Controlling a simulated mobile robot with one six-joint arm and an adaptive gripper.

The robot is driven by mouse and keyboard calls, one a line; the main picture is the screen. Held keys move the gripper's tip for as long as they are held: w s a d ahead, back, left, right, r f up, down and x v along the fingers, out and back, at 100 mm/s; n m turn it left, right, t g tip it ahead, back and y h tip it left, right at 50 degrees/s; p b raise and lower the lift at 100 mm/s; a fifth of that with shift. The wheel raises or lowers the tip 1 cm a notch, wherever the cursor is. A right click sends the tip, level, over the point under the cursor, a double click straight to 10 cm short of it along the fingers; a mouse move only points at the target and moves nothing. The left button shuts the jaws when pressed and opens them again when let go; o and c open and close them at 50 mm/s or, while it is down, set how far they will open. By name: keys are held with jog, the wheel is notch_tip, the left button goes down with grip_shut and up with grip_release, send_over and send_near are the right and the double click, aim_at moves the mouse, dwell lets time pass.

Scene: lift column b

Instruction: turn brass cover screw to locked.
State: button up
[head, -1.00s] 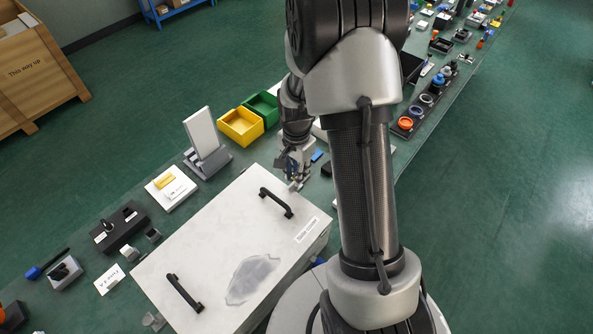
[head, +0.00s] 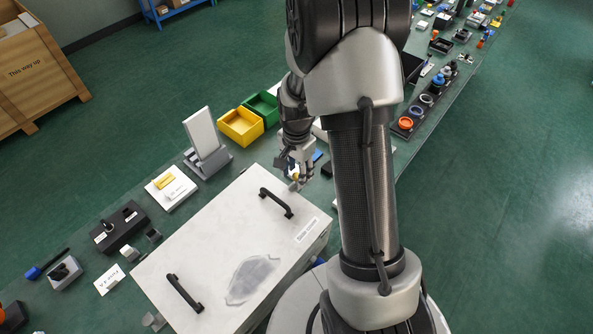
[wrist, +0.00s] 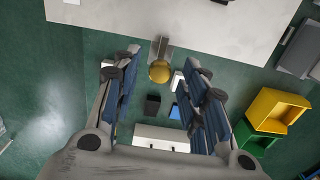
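The brass cover screw (wrist: 160,71) is a round, gold-coloured head at a grey bracket (wrist: 161,48) on the edge of the white cover (wrist: 222,22). In the head view the brass screw (head: 294,186) shows only as a small spot at the cover's far right corner, just below my gripper (head: 302,172). In the wrist view my gripper (wrist: 158,64) is open, with one finger on each side of the screw and gaps between. Whether the fingertips reach down to the screw's height is unclear. I cannot read any locked mark.
The white cover (head: 205,240) has two black handles (head: 276,203) and a grey smudge. A yellow bin (head: 240,126) and a green bin (head: 262,107) stand behind it. A small blue block (wrist: 174,111) and a dark block (wrist: 152,104) lie on the green bench near the screw.

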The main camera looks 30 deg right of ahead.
notch_tip(320, 180, up, 12)
dwell(0.4)
jog(key=shift+f, duration=0.15)
